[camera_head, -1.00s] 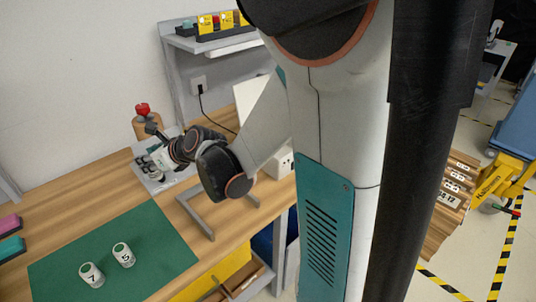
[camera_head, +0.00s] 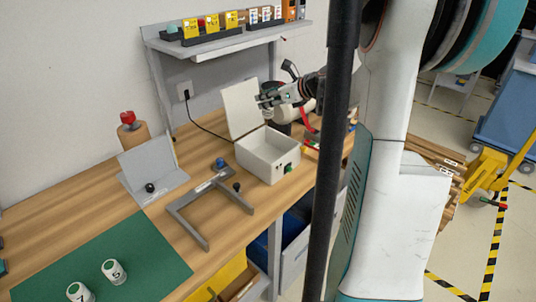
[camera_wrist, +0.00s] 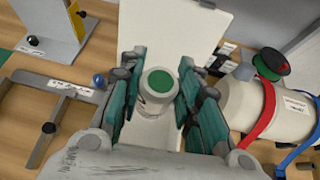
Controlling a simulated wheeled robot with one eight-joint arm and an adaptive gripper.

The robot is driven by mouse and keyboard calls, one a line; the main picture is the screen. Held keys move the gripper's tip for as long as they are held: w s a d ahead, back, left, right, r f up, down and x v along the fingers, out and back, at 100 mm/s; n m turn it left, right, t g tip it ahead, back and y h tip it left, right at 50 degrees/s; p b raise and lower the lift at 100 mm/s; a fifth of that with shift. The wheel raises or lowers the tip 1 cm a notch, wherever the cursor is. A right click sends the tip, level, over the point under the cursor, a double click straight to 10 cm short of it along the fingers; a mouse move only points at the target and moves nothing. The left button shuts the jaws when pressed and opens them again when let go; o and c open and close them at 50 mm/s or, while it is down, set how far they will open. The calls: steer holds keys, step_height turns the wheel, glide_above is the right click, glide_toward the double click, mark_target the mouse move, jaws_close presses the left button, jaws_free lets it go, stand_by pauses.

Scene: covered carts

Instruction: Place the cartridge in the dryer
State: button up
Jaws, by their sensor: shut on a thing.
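A white cartridge with a green top (camera_wrist: 159,86) is held between the teal fingers of my gripper (camera_wrist: 157,100) in the wrist view. In the head view my gripper (camera_head: 272,99) is in the air beside the raised lid of a white box, which looks like the dryer (camera_head: 268,166). The box's lid (camera_head: 242,108) stands open, and a green button is on its front. The cartridge is hard to make out in the head view. Two other white cartridges, marked 7 (camera_head: 79,293) and 5 (camera_head: 114,271), stand on the green mat (camera_head: 150,262).
A grey stand with an angled plate (camera_head: 150,163) and a grey U-shaped frame (camera_head: 188,222) are left of the box. A shelf (camera_head: 225,38) with yellow labels is above. A white cylinder with a red band (camera_wrist: 262,105) lies right of my gripper.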

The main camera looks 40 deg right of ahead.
step_height(320, 180, down, 19)
steer(key=b, duration=0.6)
steer(key=shift+w, duration=0.1)
steer(key=shift+r, duration=0.15)
steer(key=o, duration=0.7)
steer(key=shift+f, duration=0.2)
steer(key=o, duration=0.4)
steer(key=shift+r, duration=0.1)
steer(key=shift+r, duration=0.15)
steer(key=p+v, duration=0.3)
steer(key=v, duration=0.9)
